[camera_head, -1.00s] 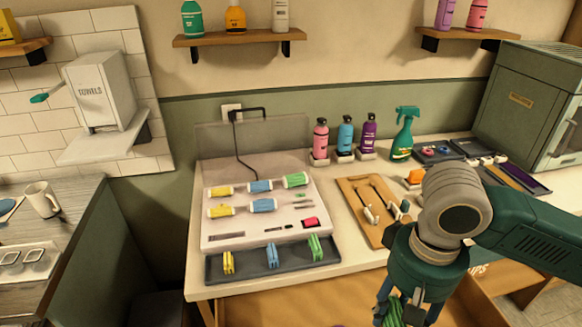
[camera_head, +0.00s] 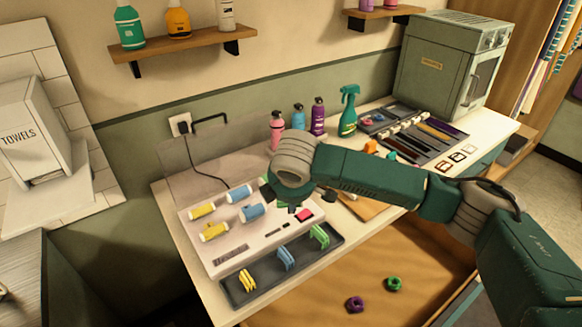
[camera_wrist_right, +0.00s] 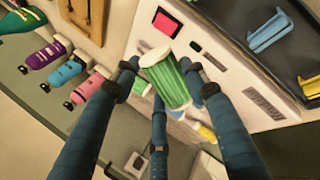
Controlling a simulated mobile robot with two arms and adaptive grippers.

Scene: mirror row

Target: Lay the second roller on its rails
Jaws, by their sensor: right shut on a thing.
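My right gripper (camera_head: 298,205) is over the right part of the white roller panel (camera_head: 232,257) in the head view. In the right wrist view its fingers (camera_wrist_right: 163,84) are shut on a green ribbed roller (camera_wrist_right: 172,82) with pale ends. The arm hides this roller in the head view. Two yellow rollers, back (camera_head: 203,210) and front (camera_head: 214,232), and two blue rollers, back (camera_head: 238,193) and front (camera_head: 252,212), lie on the panel. I cannot tell whether the held roller touches the panel. My left gripper is not in view.
A dark tray (camera_head: 240,293) with yellow, blue and green clips lies along the panel's front. Bottles (camera_head: 277,130) and a green spray bottle (camera_head: 348,112) stand behind. A cord (camera_head: 203,172) runs behind the panel. Below is an open drawer (camera_head: 370,270) with two rings.

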